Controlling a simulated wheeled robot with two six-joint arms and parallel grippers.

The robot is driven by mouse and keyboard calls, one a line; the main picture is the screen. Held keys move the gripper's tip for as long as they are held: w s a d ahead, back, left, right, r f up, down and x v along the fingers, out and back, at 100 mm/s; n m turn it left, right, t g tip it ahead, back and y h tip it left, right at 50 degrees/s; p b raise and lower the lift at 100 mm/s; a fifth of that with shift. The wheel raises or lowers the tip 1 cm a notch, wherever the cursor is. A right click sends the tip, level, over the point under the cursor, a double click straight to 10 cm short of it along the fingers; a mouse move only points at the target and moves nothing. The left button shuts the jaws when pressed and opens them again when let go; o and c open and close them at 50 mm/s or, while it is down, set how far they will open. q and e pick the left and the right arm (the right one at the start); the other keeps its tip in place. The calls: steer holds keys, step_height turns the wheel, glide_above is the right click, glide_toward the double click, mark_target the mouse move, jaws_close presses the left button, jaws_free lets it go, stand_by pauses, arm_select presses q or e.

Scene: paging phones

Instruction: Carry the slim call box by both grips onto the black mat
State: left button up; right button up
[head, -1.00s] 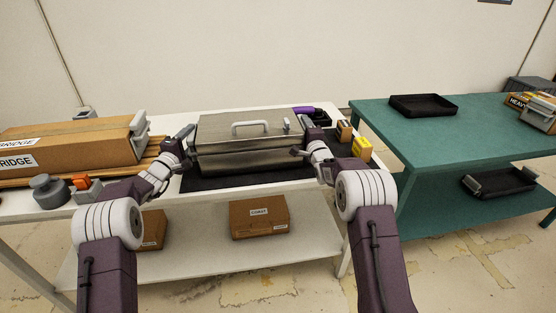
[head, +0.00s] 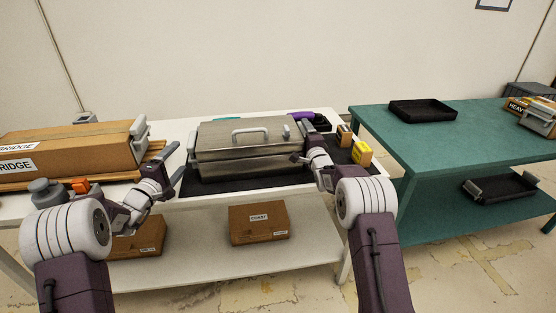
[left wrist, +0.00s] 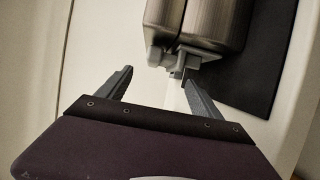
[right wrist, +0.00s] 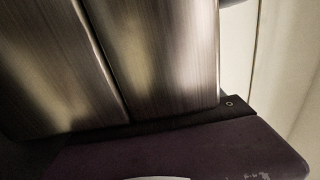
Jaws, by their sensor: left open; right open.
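The slim call box (head: 250,150) is a brushed metal case with a handle on its lid. It sits level on the black mat (head: 225,187) on the white table. A grey grip (left wrist: 178,62) shows on its end in the left wrist view. My left gripper (head: 168,164) is open and empty, just off the box's left end; in the left wrist view its fingers (left wrist: 155,84) are apart from the grip. My right gripper (head: 304,146) is open, close at the box's right end. The box fills much of the right wrist view (right wrist: 120,60), so the right fingertips and right grip are hidden there.
A cardboard box (head: 75,155) with grey grips is at left on wooden slats. A grey knob-topped object (head: 47,192) stands in front. Small yellow (head: 361,153) and brown (head: 343,134) boxes are right of my right gripper. A teal table (head: 450,135) with a black tray (head: 423,110) is further right.

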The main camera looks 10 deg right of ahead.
arm_select(q)
steer(key=shift+v, duration=1.5)
arm_select(e)
steer(key=s, duration=0.7)
steer(key=shift+s, duration=0.25)
arm_select(q)
steer(key=shift+f, duration=0.1)
arm_select(e)
steer(key=shift+f, duration=0.1)
